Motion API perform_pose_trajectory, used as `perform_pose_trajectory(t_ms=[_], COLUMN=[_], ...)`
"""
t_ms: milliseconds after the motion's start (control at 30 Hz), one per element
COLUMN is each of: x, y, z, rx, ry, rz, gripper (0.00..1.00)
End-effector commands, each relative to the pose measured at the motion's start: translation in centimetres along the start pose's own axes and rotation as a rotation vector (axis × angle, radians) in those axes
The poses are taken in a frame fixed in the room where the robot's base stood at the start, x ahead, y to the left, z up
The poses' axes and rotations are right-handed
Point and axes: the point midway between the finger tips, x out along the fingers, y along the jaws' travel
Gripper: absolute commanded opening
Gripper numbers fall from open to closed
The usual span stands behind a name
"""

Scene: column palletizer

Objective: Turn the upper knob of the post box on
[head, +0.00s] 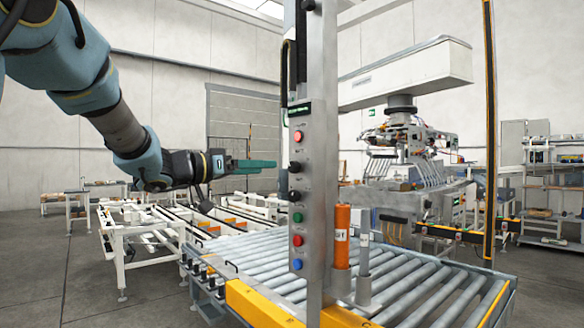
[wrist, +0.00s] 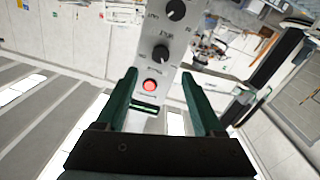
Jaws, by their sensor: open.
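The post box is a grey upright panel (head: 302,185) on a metal post in the middle of the head view. Its upper black knob (head: 295,168) sits below a red button (head: 298,136), and the lower black knob (head: 294,195) is beneath it. The wrist view shows the panel upside down, with the upper knob (wrist: 161,53) just beyond the red button (wrist: 150,86). My gripper (head: 272,164) is open and empty, left of the panel at about the upper knob's height. The knob's exact setting is too small to tell.
Green (head: 297,217), lower red (head: 297,240) and blue (head: 297,264) buttons line the panel below the knobs. A roller conveyor (head: 420,290) lies behind the post. An orange cylinder (head: 341,240) stands right of it. The space left of the panel is clear around my gripper.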

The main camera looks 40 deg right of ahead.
Motion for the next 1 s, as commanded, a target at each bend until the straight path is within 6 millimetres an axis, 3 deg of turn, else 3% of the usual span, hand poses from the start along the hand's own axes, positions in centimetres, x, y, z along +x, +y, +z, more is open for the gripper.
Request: perform_pose_trajectory(t_ms=[300,500,900,1000], x=[5.9,8.4,9.2,9.2], y=[0.1,0.0,-0.1,-0.1], z=[-0.2,-0.2,0.0,0.0], rx=[0.000,0.000,0.000,0.000], ry=[-0.001,0.000,0.001,0.001], rz=[0.000,-0.002,-0.004,-0.004], gripper=[0.69,0.69,0.69,0.60])
